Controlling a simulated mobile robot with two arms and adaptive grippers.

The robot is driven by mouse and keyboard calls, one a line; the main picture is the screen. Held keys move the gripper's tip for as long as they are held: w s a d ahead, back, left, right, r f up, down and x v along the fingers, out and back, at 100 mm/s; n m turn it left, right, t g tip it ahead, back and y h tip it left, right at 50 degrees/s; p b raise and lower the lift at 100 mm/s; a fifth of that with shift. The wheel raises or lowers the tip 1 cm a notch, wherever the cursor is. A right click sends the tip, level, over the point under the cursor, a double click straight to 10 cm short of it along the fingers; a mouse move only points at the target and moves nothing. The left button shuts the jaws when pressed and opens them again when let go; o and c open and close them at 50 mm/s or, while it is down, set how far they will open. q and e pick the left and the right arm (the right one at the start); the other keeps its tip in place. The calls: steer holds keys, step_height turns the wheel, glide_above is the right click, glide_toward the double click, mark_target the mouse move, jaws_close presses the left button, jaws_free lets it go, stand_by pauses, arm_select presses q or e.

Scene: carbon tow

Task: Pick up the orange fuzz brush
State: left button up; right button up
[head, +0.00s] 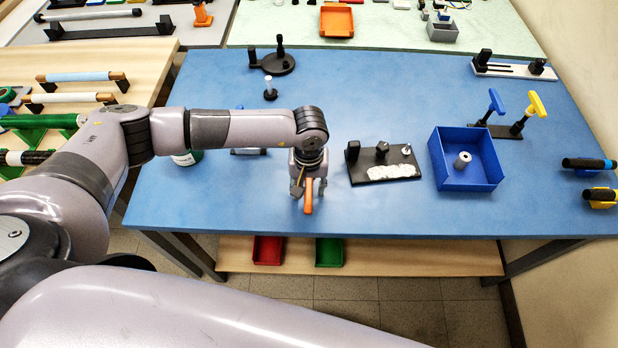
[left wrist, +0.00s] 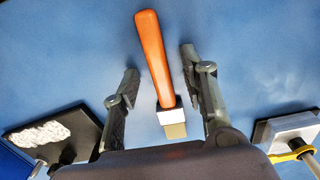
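The orange fuzz brush (head: 308,195) lies on the blue table near its front edge, partly hidden under my left gripper (head: 308,188) in the head view. In the left wrist view, the brush (left wrist: 154,58) shows its orange handle, a white collar and a tan bristle end. My left gripper (left wrist: 160,70) is open, with one finger on each side of the brush. A blue gap shows between each finger and the handle, so it is not held. The right gripper is not in view.
Right of my left gripper is a black fixture plate (head: 384,174) with a white patch. Beyond it stands a blue bin (head: 465,185) holding a grey cylinder (head: 462,160). The table's middle back is largely clear.

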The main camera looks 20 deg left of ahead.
mark_target(309, 190)
arm_select(q)
steer(key=shift+c, duration=0.4)
jaws_close()
steer(key=shift+r, duration=0.1)
step_height(309, 190, up, 20)
steer(key=b, duration=0.4)
steer(key=c, duration=0.5)
jaws_free()
steer(key=shift+c, duration=0.2)
jaws_close()
